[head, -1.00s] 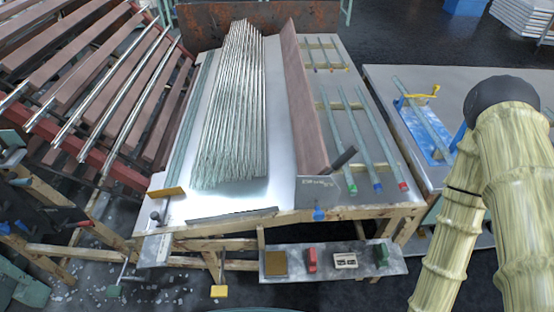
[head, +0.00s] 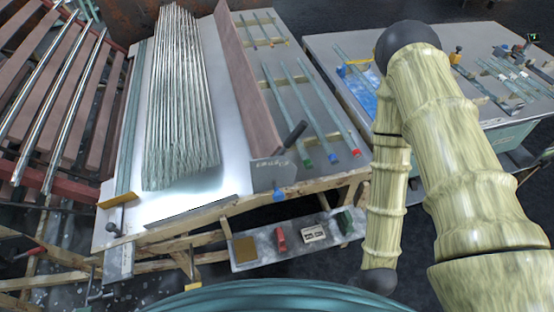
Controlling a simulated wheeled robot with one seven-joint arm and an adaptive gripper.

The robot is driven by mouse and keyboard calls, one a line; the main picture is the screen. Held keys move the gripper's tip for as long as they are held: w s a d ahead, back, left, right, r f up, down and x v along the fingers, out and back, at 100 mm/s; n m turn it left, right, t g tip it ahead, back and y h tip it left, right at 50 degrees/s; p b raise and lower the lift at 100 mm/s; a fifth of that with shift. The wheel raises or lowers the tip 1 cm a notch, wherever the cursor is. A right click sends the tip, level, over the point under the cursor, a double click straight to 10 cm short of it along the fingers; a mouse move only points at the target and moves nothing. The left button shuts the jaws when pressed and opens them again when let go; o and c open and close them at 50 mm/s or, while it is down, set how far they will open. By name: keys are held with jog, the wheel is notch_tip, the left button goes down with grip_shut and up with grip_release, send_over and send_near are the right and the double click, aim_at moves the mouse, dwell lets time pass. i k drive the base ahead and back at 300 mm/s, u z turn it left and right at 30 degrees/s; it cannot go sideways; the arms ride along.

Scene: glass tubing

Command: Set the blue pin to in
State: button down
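A small blue pin (head: 279,194) sits at the front edge of the work table, just below a grey block (head: 272,172) with a dark lever. It is too small to tell whether it is pushed in or out. My sleeved arm (head: 390,200) stands to the right of it, apart from it, with the lower end hanging in front of the table's right corner. My gripper is not in view.
A low shelf (head: 240,267) below the table edge holds a brown pad, a red item, a pale socket and a green item. Glass tubes with coloured ends (head: 333,160) lie on the table's right. A second table (head: 325,45) stands behind my arm.

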aim_at(279, 196)
jog(key=z, duration=0.2)
jog(key=k, duration=1)
jog(key=z, duration=0.4)
